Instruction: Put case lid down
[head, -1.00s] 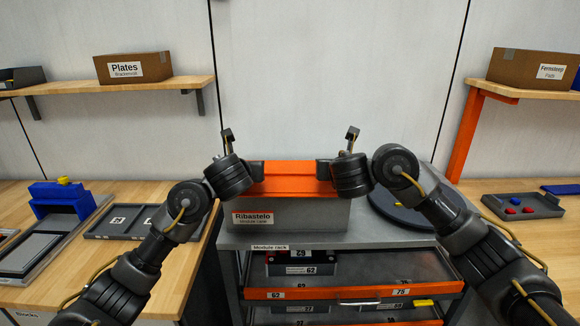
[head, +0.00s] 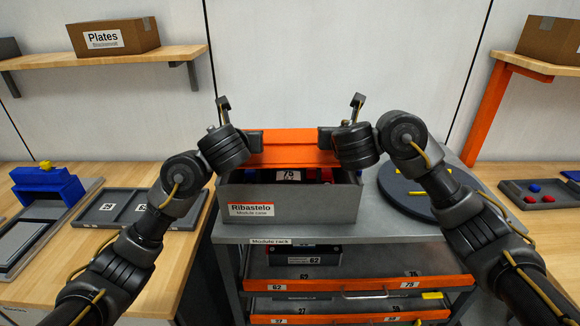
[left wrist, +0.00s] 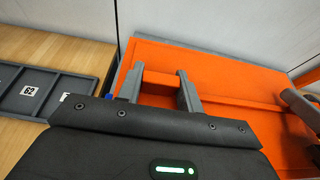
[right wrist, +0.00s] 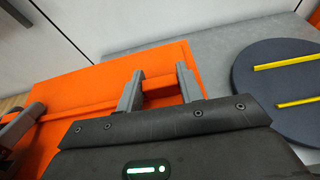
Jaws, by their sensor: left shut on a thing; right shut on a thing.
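The orange case lid (head: 292,150) is held up by both my grippers, above the back part of the grey case (head: 310,203). The case stands open on the rack top; a module labelled 75 (head: 288,175) and some red and blue parts show inside. My left gripper (head: 254,142) is shut on the lid's left end, on an orange bar seen in the left wrist view (left wrist: 160,82). My right gripper (head: 327,139) is shut on the right end, as the right wrist view shows (right wrist: 160,88). The lid's underside and back edge are hidden.
A dark round plate with yellow strips (head: 415,188) lies right of the case on the grey rack top (head: 375,225). A wooden bench with a grey tray (head: 130,208) is at left. Open rack drawers (head: 355,283) sit below.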

